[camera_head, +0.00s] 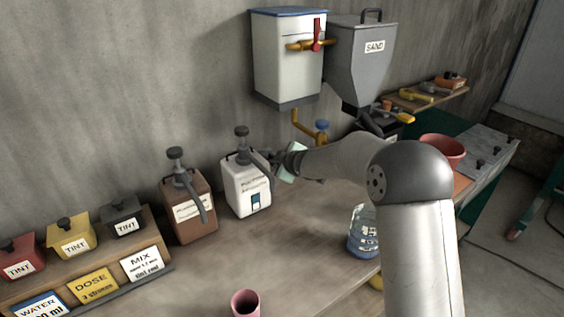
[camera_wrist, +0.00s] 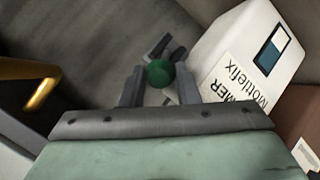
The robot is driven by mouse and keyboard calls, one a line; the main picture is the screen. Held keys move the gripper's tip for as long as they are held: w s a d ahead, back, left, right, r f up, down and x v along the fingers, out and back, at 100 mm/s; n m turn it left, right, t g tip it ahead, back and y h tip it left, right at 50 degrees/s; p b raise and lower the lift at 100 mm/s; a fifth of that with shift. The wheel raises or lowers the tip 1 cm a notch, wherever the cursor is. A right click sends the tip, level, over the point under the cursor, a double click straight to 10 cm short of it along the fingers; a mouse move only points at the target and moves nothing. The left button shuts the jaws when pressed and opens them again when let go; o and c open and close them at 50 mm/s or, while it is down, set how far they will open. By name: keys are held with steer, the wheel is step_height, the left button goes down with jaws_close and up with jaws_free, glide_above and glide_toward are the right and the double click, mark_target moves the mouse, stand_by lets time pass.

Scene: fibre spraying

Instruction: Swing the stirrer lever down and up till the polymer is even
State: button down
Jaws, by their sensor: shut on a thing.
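The white polymer container (camera_head: 248,188) stands on the bench against the wall, with a dark top and a small blue-and-white window on its front. In the wrist view the container (camera_wrist: 253,50) is at the upper right, its label partly reading "MER Mottlefix". My gripper (camera_head: 278,161) is at its right side. In the wrist view my gripper (camera_wrist: 160,85) is shut on the green knob (camera_wrist: 160,73) of the stirrer lever (camera_wrist: 166,48). The knob cannot be made out in the head view. How even the polymer is cannot be told.
A brown container (camera_head: 189,212) with a similar dark handle stands left of the white one. Tint boxes (camera_head: 72,238) fill a rack at the left. A pink cup (camera_head: 245,303) and a clear blue bottle (camera_head: 362,235) stand on the bench (camera_head: 290,250). A sand hopper (camera_head: 360,65) hangs above.

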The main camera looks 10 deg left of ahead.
steer(key=shift+w+a+r, duration=0.2)
steer(key=shift+r, duration=0.6)
steer(key=c, duration=1.4)
jaws_free()
steer(key=shift+w, duration=0.1)
steer(key=shift+f, duration=0.15)
steer(key=shift+s+d, duration=0.25)
steer(key=shift+p+v, duration=0.3)
steer(key=shift+v, duration=8.1)
steer(key=shift+s+f, duration=0.1)
steer(key=shift+f, duration=0.05)
